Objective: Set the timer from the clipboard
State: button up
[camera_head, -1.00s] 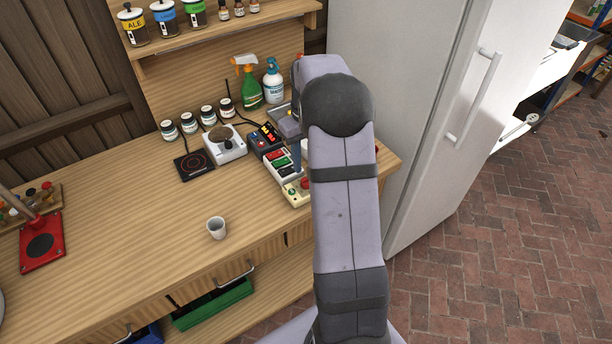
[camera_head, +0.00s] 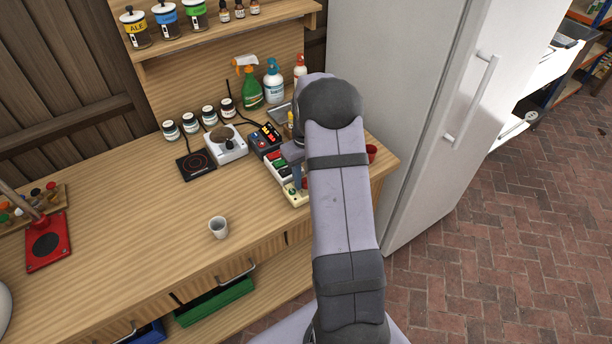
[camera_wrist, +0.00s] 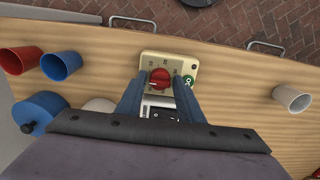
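The timer (camera_wrist: 185,71) is a cream box with a red knob (camera_wrist: 160,78), marks around the knob and a green button (camera_wrist: 188,81). In the head view the timer (camera_head: 291,196) sits near the bench's front edge, partly covered by my arm. My gripper (camera_wrist: 158,80) is open, its two blue fingers apart. In the wrist view the fingertips appear on either side of the red knob; I cannot tell whether they touch it. In the head view my gripper (camera_head: 298,180) is over the timer. I cannot make out a clipboard in either view.
A white cup (camera_head: 218,228) stands left. Red (camera_wrist: 14,62) and blue (camera_wrist: 59,65) cups stand on the timer's other side. The bench's left middle is clear.

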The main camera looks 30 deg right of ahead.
jog(key=c, duration=0.8)
jog(key=shift+m, duration=0.3)
jog(key=m, duration=0.4)
jog(key=shift+b, duration=0.3)
jog(key=m, duration=0.5)
jog(key=o, duration=0.8)
